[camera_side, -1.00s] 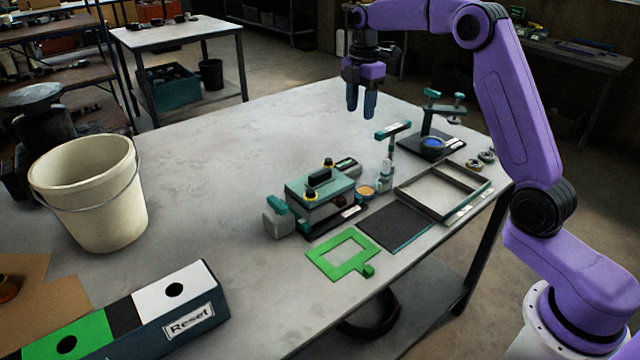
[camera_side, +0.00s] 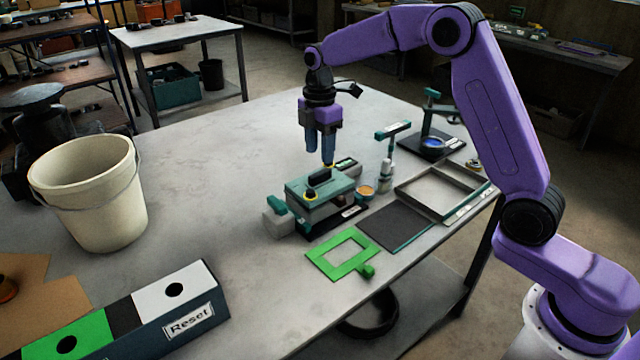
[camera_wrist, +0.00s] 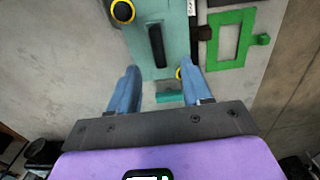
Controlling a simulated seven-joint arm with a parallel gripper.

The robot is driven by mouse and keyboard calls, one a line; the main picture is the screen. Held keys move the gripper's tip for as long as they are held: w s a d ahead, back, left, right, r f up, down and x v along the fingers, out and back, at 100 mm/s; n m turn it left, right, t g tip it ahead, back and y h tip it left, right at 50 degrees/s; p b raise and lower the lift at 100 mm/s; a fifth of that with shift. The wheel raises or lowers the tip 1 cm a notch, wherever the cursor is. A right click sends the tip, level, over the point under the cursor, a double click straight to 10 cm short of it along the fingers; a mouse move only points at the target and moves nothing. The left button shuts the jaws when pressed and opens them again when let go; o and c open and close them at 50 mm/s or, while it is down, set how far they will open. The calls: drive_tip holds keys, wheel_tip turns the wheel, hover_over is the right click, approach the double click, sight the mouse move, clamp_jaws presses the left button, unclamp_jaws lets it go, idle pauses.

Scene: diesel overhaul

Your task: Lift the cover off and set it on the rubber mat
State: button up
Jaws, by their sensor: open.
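The dark rubber mat (camera_side: 396,227) lies flat and bare right of the assembly.
A green square frame (camera_side: 344,254) lies in front of the mat. A shallow tray (camera_side: 440,192), a teal-topped stand (camera_side: 390,140) and a small orange-topped cup (camera_side: 366,191) are to the right. A bucket (camera_side: 90,200) and Reset box (camera_side: 190,310) are left. The table's back-left is clear.

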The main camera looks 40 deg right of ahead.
sight(320, 173)
drive_tip(key=shift+w+d+f, duration=0.1)
drive_tip(key=shift+f, duration=3.4)
clamp_jaws()
